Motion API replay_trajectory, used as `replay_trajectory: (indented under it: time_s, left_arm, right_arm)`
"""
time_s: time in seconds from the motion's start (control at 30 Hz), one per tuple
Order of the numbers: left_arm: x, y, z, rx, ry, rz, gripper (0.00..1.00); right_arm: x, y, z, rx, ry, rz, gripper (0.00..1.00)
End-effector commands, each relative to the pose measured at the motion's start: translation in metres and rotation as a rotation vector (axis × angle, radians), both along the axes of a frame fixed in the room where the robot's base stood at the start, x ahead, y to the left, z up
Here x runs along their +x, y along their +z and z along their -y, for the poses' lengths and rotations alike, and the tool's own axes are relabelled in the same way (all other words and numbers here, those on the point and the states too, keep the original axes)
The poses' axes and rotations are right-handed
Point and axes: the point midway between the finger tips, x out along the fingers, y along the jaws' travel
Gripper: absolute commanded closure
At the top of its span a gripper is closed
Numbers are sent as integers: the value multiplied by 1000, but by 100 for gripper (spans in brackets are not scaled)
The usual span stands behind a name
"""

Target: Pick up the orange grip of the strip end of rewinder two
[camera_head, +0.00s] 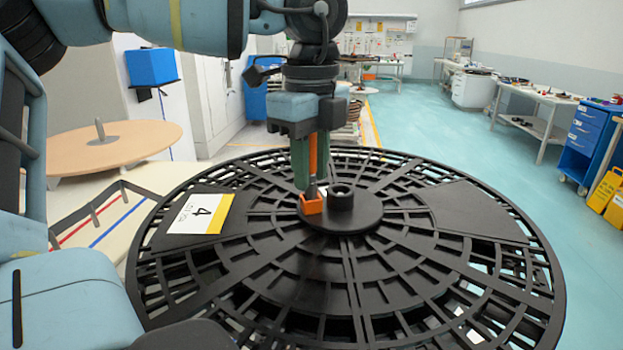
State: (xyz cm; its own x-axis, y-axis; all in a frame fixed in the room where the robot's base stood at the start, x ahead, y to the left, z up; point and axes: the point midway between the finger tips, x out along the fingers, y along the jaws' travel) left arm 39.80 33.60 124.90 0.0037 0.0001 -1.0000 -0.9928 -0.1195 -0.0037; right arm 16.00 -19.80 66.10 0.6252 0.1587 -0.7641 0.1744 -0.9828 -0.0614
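My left gripper (311,180) points straight down over the hub of a large black reel (340,270). An upright orange handle (313,153) shows between its two green fingers, with almost no gap in this view. Whether the fingers press on it I cannot tell. Below the fingertips a dark shaft runs down into a small orange holder (312,206) on the hub, beside a short black hub post (340,197). I see no strip end that I can tell for sure, and nothing marked as rewinder two. My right gripper is not in view.
A card marked 4 (200,213) lies on the reel's left part. Benches, a blue drawer cart (590,138) and yellow signs (606,190) stand at right. The teal floor between is clear.

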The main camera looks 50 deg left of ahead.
Motion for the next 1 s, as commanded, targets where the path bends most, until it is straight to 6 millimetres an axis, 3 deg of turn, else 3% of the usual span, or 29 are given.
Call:
replay_trajectory:
  time_s: [0.03, 0.2, 0.63, 0.97, 1.0]
  left_arm:
    - [0, 0, 0, 0, 0, 0, 80]
    - [0, 0, 0, 0, 0, -1, 100]
    - [0, 5, 0, 1, 0, 1, 100]
    - [-1, 39, 0, 1, 1, 4, 100]
    - [-7, 40, 0, 0, -1, 4, 100]
  right_arm:
    - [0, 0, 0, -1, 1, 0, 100]
    - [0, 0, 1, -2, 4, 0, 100]
    - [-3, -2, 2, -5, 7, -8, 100]
    - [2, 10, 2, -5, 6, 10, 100]
    - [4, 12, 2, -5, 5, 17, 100]
